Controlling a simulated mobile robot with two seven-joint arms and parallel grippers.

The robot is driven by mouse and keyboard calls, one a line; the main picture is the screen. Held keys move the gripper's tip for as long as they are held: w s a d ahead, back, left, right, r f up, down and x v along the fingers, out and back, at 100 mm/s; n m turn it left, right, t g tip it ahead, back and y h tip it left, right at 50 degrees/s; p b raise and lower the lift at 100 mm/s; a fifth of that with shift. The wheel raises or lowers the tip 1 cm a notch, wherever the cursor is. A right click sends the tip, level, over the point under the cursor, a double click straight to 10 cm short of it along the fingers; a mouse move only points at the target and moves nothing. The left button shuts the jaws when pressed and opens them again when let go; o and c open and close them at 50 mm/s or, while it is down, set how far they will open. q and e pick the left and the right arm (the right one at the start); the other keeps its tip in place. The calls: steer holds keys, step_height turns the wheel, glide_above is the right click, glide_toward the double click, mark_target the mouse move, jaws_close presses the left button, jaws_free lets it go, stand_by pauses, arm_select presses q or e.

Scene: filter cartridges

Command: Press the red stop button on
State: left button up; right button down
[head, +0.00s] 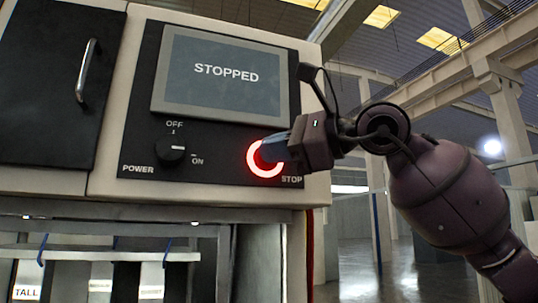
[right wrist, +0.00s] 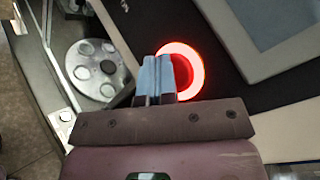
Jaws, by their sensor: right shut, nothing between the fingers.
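The stop button (head: 257,170) sits at the lower right of the black control panel, above the word STOP. Its ring glows red, and the screen (head: 222,75) above it reads STOPPED. My right gripper (head: 268,151) is shut and empty, with its blue-grey fingertips in front of the button's middle. They hide most of the button's centre. In the right wrist view the glowing ring (right wrist: 198,72) shows around and behind the closed fingers. Whether the fingertips touch the button, I cannot tell. My left gripper is not in view.
The power knob (head: 171,151) is left of the button, its white mark pointing right, towards ON. A dark door with a metal handle (head: 86,70) is at the left. Below is an open bay with a TALL label (head: 27,293). A round disc with pale circles (right wrist: 91,68) shows in the wrist view.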

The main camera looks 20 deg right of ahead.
steer(key=shift+f, duration=0.1)
steer(key=s, duration=0.6)
steer(key=shift+d+p, duration=0.1)
steer(key=shift+p, duration=0.25)
stand_by(0.4)
